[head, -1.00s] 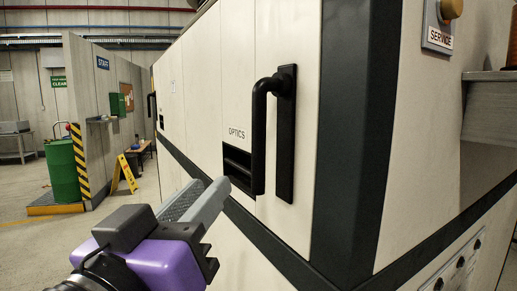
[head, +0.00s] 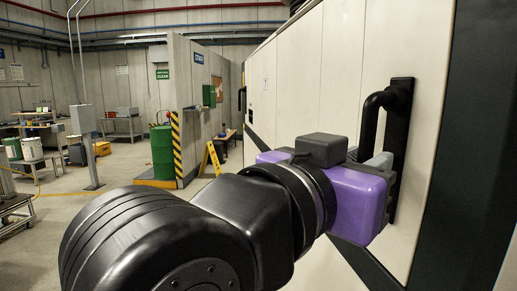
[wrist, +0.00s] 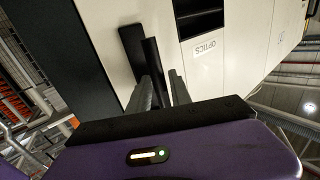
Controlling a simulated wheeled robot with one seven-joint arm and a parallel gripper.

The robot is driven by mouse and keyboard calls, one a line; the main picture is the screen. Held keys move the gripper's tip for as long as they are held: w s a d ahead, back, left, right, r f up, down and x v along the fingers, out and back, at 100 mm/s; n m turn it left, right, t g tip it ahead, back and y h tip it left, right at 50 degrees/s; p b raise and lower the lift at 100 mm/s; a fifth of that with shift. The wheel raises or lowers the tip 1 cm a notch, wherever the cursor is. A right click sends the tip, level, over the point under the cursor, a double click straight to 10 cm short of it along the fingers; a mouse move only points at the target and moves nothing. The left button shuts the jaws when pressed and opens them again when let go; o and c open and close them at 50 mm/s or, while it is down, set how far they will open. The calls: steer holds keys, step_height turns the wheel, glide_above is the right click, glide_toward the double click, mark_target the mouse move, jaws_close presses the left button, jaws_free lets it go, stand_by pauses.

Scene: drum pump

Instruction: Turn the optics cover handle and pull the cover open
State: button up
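The optics cover is a cream panel on the tall cabinet, with a black handle (head: 399,110) standing upright on it. In the wrist view the handle's backing plate (wrist: 133,46) and bar (wrist: 152,55) show beside the OPTICS label (wrist: 208,48). My gripper (wrist: 162,78) has its two grey fingers apart, one on each side of the bar. A small gap seems to show between the bar and the right finger. In the head view my purple gripper body hides the handle's lower part and most of the fingers. The cover looks flush with the cabinet.
A dark slotted recess (wrist: 198,18) lies beside the label. Black trim (head: 455,150) borders the panel at right.

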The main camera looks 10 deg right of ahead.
steer(key=shift+w+d, duration=0.15)
steer(key=shift+d, duration=0.05)
steer(key=shift+c, duration=0.5)
jaws_close()
stand_by(0.9)
